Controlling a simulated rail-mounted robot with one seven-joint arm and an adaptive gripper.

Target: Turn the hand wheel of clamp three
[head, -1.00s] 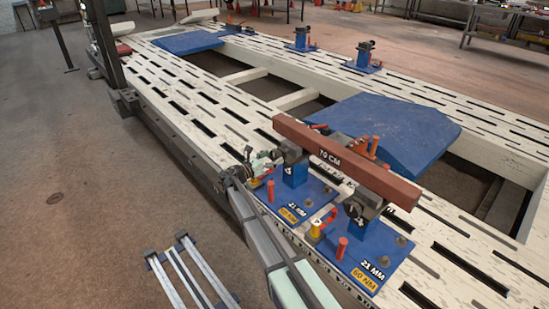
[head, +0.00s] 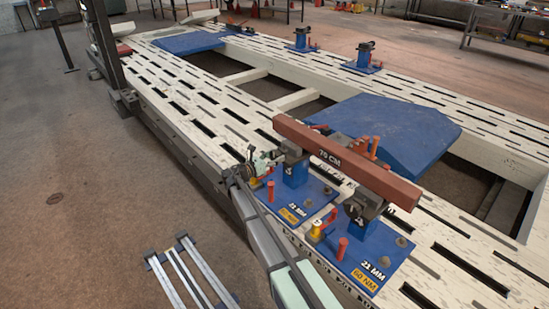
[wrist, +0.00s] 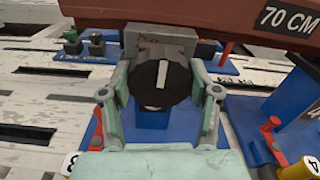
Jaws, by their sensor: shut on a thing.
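A dark, faceted hand wheel (wrist: 161,84) with a white stripe faces the wrist camera, on a grey clamp head under the red-brown beam (wrist: 190,12). The stripe stands nearly upright. My gripper (wrist: 162,77) has its pale green fingers on both sides of the wheel, shut on it. In the head view my gripper (head: 263,162) is at the near end of the left front clamp (head: 295,172), and the wheel is mostly hidden there. A yellow marker with a 3 (wrist: 70,164) shows at the wrist view's lower left.
A neighbouring clamp (head: 361,212) stands to the right under the same beam; a yellow marker with a 4 (wrist: 304,168) is on that side. Red pegs (head: 342,247) rise from the blue plates. Open floor (head: 90,230) lies left of the slotted frame.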

